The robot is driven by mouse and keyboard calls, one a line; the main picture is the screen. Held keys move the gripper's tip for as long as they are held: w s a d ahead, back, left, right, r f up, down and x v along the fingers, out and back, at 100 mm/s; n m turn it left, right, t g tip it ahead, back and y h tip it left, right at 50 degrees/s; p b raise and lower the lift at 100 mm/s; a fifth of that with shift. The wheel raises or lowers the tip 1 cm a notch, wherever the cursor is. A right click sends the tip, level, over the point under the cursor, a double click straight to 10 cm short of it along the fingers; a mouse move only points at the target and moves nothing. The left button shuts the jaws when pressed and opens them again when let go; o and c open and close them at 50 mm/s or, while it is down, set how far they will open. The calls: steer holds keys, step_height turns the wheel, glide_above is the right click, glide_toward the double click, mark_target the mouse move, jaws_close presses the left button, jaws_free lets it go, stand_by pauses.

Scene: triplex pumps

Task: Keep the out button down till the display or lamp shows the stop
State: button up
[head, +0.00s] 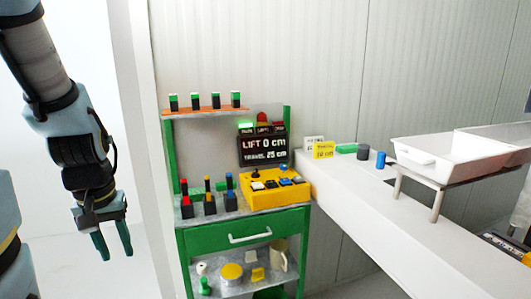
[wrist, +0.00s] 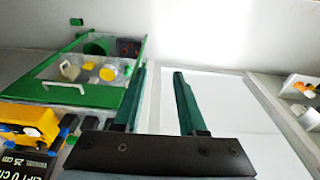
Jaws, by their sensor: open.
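The yellow control box (head: 276,196) sits at the right end of the green cart's top, with a black knob and several small blue, white and dark buttons. I cannot tell which one is the out button. Behind it the dark display (head: 264,151) reads LIFT 0 cm and TRAVEL 25 cm. Above the display the left lamp (head: 245,126) glows green; the other two look dark red. My gripper (head: 117,252) hangs at the left, well apart from the box, open and empty. In the wrist view my gripper (wrist: 160,72) shows two spread fingers, with the box (wrist: 30,119) at lower left.
The green cart (head: 238,233) has a drawer, a shelf with several items, and coloured blocks on top. A white bench (head: 380,210) extends right, bearing a yellow 10 cm card (head: 323,151), small cylinders and a white tray (head: 420,158). Space between my gripper and the cart looks clear.

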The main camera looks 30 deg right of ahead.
jaws_close()
stand_by(1.2)
